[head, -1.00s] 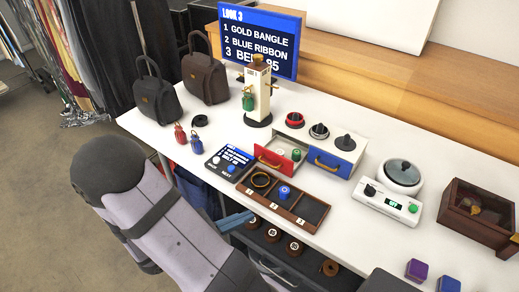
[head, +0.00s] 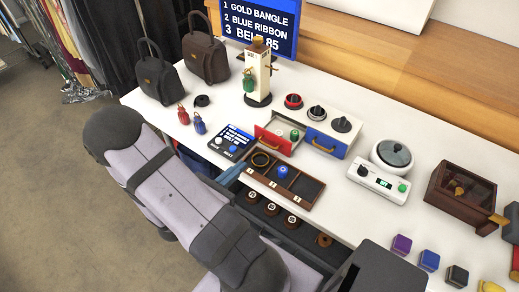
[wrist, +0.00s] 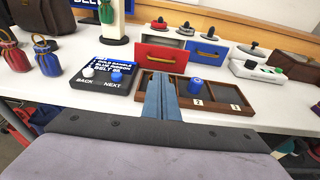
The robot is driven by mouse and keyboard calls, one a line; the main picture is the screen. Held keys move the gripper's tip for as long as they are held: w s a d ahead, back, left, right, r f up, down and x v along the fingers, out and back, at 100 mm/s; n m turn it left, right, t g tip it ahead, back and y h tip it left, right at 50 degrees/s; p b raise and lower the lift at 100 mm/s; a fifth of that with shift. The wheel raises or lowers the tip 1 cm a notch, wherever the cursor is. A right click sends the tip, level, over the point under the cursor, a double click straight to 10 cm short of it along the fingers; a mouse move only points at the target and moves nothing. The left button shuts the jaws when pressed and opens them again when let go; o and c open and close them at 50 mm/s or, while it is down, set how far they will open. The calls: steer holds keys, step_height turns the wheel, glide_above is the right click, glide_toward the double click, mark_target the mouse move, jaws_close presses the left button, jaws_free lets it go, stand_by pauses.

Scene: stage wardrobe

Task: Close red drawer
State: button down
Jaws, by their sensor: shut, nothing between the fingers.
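The red drawer (head: 286,150) is pulled out of the white cabinet, its yellow handle facing me. In the head view, a green item (head: 294,135) and a pale one lie inside it. In the wrist view, its red front (wrist: 151,59) faces me straight ahead, beyond the three-slot tray. My gripper (head: 241,168) has blue fingers pressed together with nothing between them. It is at the left end of the tray, in front of the drawer and apart from it. The fingers also show in the wrist view (wrist: 161,76), pointing at the drawer front.
The blue drawer (head: 325,144) beside it is shut. A button panel (head: 225,149) lies left of my fingers.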

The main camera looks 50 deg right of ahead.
steer(key=p, duration=0.2)
glide_toward(272, 137)
steer(key=d+f, duration=0.2)
steer(key=d, duration=0.1)
steer(key=shift+w+f, duration=0.15)
steer(key=shift+f, duration=0.05)
steer(key=b+x, duration=0.1)
steer(key=x, duration=0.2)
steer(key=r+x, duration=0.1)
steer(key=x, duration=0.2)
steer(key=b+x, duration=0.1)
steer(key=x, duration=0.2)
steer(key=shift+d+r+b, duration=0.35)
steer(key=shift+d+r, duration=0.1)
steer(key=shift+d, duration=0.25)
steer(key=shift+r, duration=0.2)
steer(key=shift+a+r, duration=0.1)
